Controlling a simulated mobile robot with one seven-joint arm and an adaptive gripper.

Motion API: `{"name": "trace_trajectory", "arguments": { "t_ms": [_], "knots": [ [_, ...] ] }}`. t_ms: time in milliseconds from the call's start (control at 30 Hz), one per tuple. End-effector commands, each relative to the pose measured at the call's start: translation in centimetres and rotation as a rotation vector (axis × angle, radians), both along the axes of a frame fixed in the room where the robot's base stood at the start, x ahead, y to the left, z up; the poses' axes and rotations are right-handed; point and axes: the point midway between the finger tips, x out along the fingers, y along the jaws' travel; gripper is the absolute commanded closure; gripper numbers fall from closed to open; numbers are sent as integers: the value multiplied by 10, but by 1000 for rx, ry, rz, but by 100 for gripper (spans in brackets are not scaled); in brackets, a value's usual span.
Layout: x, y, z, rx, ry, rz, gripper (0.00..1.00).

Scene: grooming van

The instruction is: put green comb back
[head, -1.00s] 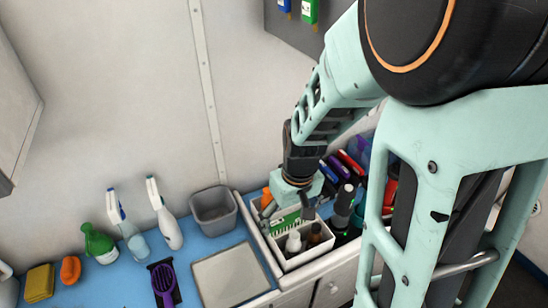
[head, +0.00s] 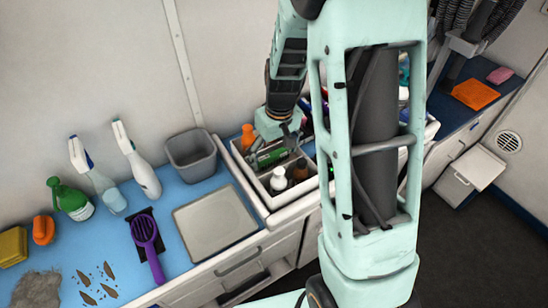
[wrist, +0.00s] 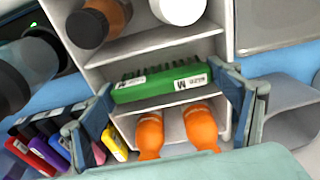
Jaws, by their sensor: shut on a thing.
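The green comb (wrist: 162,83) lies across the wrist view, its teeth toward the top of that picture, with white labels on it. My gripper (wrist: 168,92) is shut on it, one finger at each end. In the head view the comb (head: 271,157) shows at my gripper (head: 276,140), in or just over the white divided caddy (head: 268,200). In the wrist view it overlaps a compartment between the bottles and two orange bottles (wrist: 200,127). I cannot tell whether it touches the caddy floor.
A white-capped bottle (head: 278,180) and a brown bottle (head: 300,170) stand in the caddy's front compartment. A grey bin (head: 190,155) and a flat grey tray (head: 215,222) are to its left. Coloured packs (wrist: 50,145) stand beside the caddy.

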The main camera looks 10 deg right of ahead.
Motion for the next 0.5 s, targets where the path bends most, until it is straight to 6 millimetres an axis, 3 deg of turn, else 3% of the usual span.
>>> {"name": "trace_trajectory", "arguments": {
  "t_ms": [333,367,400,500],
  "knots": [
    [0,0,-4,0,0,0,37],
    [0,0,-2,0,-1,0,14],
    [0,0,-2,0,0,0,10],
    [0,0,-2,0,0,0,10]
  ]
}}
